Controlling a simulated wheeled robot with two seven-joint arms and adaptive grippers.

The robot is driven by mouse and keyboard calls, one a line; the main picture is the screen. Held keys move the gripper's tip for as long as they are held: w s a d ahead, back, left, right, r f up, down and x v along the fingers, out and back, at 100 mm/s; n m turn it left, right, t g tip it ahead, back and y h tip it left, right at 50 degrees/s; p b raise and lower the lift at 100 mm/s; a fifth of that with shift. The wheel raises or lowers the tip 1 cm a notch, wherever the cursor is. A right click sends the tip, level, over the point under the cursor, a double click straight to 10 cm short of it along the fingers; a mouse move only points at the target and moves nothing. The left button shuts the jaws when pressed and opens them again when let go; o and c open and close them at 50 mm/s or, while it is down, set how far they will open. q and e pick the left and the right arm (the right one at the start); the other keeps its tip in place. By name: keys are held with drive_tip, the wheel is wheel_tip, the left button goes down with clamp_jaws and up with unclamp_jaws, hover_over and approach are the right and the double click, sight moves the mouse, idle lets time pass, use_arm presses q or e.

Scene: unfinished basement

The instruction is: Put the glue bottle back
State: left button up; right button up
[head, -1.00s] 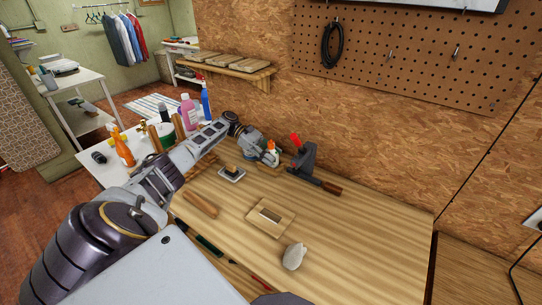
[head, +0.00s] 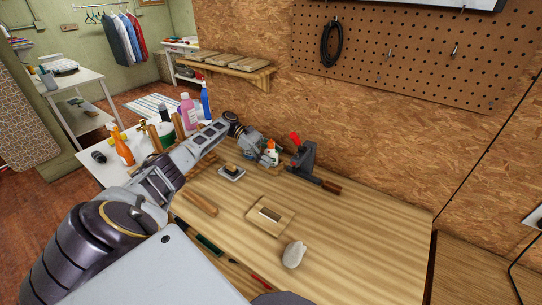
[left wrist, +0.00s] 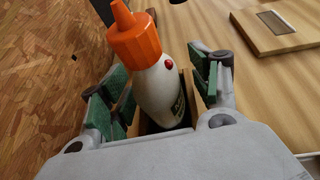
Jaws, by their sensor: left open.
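The glue bottle (head: 272,158), white with an orange cap, stands at the back of the wooden workbench (head: 350,215), left of a grey tool with a red handle. In the left wrist view the bottle (left wrist: 158,92) looks slightly tilted, with a small red spot near its shoulder. Brown wooden edges show on both sides of its lower body, like a holder; its base is hidden. My left gripper (head: 264,154) is open beside the bottle. Its green-padded fingers (left wrist: 158,90) are on either side, with gaps to the bottle. My right gripper is not in view.
The grey red-handled tool (head: 303,155) stands close right of the bottle. A wooden block with a slot (head: 270,215), a pale lump (head: 293,254) and a brush-like block (head: 232,171) lie on the bench. The bench's right part is clear. Several bottles stand on the white table at left.

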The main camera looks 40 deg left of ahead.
use_arm(q)
drive_tip(key=shift+f+v, duration=0.15)
drive_tip(key=shift+v, duration=1)
drive_tip(key=shift+f+v, duration=0.15)
drive_tip(key=shift+v, duration=1.05)
drive_tip(key=shift+r+v, duration=0.15)
drive_tip(key=shift+v, duration=0.7)
drive_tip(key=shift+r+v, duration=0.15)
drive_tip(key=shift+v, duration=0.65)
drive_tip(key=shift+s+d+f, duration=0.1)
drive_tip(key=shift+d, duration=0.05)
